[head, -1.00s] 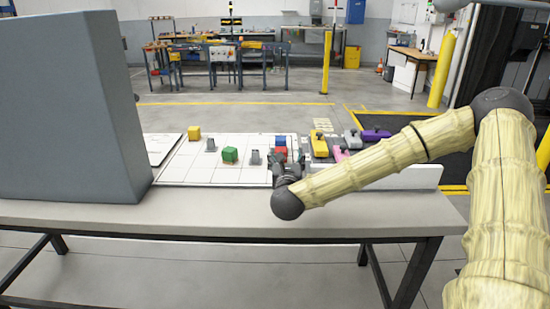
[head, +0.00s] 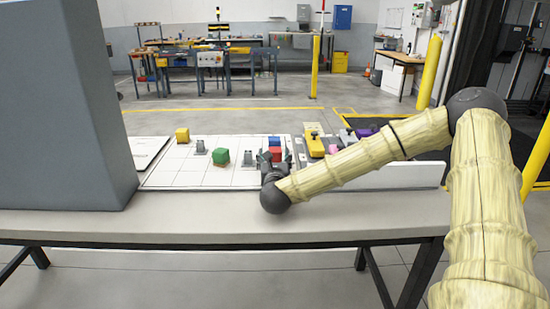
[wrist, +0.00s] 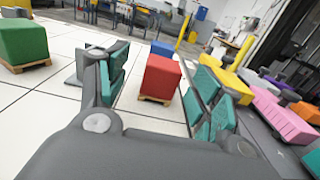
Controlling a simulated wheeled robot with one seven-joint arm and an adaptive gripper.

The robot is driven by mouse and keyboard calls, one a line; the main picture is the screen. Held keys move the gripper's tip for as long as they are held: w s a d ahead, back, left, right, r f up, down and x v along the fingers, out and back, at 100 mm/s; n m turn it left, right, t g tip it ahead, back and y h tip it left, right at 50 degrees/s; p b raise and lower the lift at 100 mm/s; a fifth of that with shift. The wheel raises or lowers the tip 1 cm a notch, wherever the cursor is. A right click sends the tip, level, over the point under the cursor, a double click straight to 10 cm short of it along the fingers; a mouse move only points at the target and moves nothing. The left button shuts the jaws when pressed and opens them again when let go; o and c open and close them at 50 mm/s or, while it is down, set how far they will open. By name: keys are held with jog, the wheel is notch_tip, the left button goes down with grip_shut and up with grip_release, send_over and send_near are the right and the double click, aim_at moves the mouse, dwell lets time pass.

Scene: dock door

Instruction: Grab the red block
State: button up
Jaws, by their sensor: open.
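The red block (wrist: 161,78) sits on a small wooden pallet on the white tiled board. In the wrist view it lies between and a little beyond the teal pads of my open gripper (wrist: 156,88), with clear space on both sides. In the head view the red block (head: 276,154) shows just beyond my gripper (head: 273,160), partly hidden by it. Nothing is held.
A blue block (wrist: 162,48) stands right behind the red one. A green block (head: 221,158), a yellow block (head: 182,135) and grey pieces stand to the left. Yellow, pink (wrist: 279,115) and purple pieces lie right. A large grey box (head: 60,105) fills the left.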

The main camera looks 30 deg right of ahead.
aim_at(275, 153)
jog(key=shift+x, duration=2.65)
jog(key=shift+s+d+r, duration=0.1)
jog(key=shift+s+d, duration=0.05)
jog(key=shift+d, duration=0.05)
jog(key=c, duration=1.1)
